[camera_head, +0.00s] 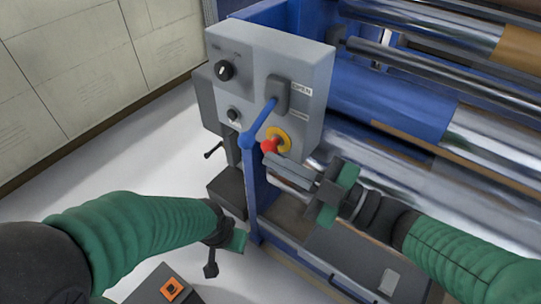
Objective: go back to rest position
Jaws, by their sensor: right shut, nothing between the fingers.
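My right gripper (272,165) reaches in from the right and is shut and empty. Its fingertips are just below the red button (269,146) on the grey control box, and I cannot tell if they touch it. My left gripper (212,262) hangs low at the left, in front of the machine, its dark end pointing down and clear of the control box. Its fingers are too small and overlapped to tell open from shut.
The grey control box (227,47) carries black knobs, a blue lever (262,121) and an "OPEN" label. Metal and blue rollers (385,98) fill the right. A dark box with an orange mark (171,289) is at the bottom. Open floor (120,150) lies left.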

